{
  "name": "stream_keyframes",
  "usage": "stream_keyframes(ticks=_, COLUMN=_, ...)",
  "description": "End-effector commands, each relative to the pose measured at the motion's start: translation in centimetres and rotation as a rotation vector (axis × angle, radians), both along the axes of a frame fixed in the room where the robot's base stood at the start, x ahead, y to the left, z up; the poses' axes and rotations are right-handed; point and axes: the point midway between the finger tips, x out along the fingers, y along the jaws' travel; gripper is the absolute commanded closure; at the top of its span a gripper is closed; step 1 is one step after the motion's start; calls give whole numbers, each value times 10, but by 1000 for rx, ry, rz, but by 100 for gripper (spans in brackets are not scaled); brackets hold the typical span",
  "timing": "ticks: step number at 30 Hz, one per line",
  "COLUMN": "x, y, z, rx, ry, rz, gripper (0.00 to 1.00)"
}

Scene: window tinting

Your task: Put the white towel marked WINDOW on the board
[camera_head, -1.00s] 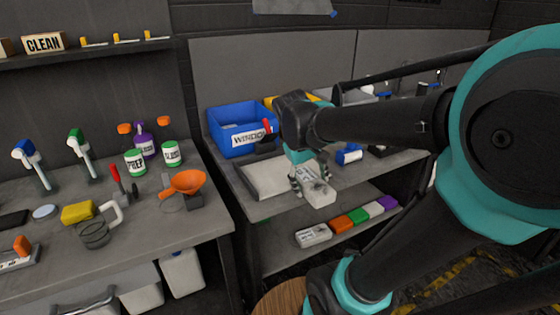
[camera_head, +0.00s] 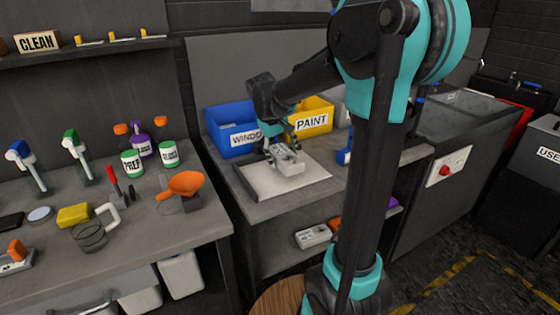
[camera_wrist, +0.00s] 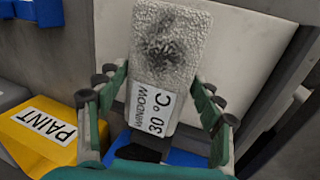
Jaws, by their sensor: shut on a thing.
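The white towel (camera_wrist: 168,45) carries a label reading WINDOW 30 °C and has a dark smudge on it. My gripper (camera_wrist: 158,100) is shut on this towel, with a finger on each side of it. In the head view my gripper (camera_head: 283,150) holds the towel (camera_head: 289,163) over the white board (camera_head: 285,182), which has a dark frame and lies on the middle bench. The board also shows behind the towel in the wrist view (camera_wrist: 240,60). I cannot tell whether the towel touches the board.
A blue WINDOW bin (camera_head: 228,122) and a yellow PAINT bin (camera_head: 316,112) stand behind the board. Another white towel (camera_head: 313,237) lies on the lower shelf.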

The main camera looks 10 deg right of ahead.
Motion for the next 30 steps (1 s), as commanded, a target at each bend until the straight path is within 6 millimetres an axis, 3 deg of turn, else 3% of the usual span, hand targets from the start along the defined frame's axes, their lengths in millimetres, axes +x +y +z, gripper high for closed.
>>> stream_keyframes(ticks=10, x=27, y=9, z=0, rx=0, ry=0, rz=1, gripper=67)
stream_keyframes(ticks=17, x=24, y=8, z=-33, rx=0, ry=0, rz=1, gripper=67)
stream_keyframes(ticks=27, x=24, y=8, z=-37, rx=0, ry=0, rz=1, gripper=67)
stream_keyframes(ticks=28, x=24, y=8, z=-37, rx=0, ry=0, rz=1, gripper=31)
stream_keyframes(ticks=30, x=24, y=8, z=-37, rx=0, ry=0, rz=1, gripper=22)
